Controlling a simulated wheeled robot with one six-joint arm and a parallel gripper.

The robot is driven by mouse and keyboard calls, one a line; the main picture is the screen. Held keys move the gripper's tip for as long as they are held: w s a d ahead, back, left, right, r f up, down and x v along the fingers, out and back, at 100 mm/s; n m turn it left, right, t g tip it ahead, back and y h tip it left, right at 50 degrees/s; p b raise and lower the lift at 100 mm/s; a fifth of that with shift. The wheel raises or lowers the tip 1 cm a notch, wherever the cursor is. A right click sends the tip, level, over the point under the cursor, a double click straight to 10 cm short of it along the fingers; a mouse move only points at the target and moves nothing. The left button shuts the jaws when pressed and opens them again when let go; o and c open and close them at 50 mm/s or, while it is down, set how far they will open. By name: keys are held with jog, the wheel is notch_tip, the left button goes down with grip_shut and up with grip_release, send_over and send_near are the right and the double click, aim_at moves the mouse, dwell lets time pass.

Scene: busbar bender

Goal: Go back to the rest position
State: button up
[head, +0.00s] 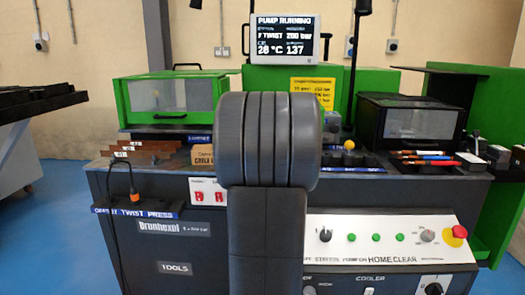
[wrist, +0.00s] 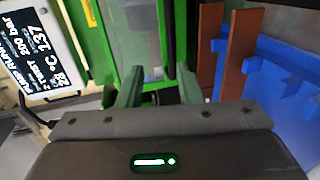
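My gripper (wrist: 159,76) shows in the wrist view with its two grey-green fingers apart and nothing visible between them. In the head view my own dark arm stands upright in the middle and hides the gripper. The workbench machine (head: 150,240), marked "Twist Press", spreads behind my arm. Its display (head: 281,37) reads "Pump running", 200 bar, 28 °C and 137; it also shows tilted at the left of the wrist view (wrist: 40,58).
Brown bars (wrist: 236,50) stand by a blue rack (wrist: 285,75) right of the fingers. A green-framed box (head: 170,97) and a black box (head: 410,120) stand on the bench. A control panel (head: 390,240) with a red button (head: 455,232) faces front. Open floor lies left.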

jog(key=shift+x, duration=1)
jog(key=shift+s, duration=0.1)
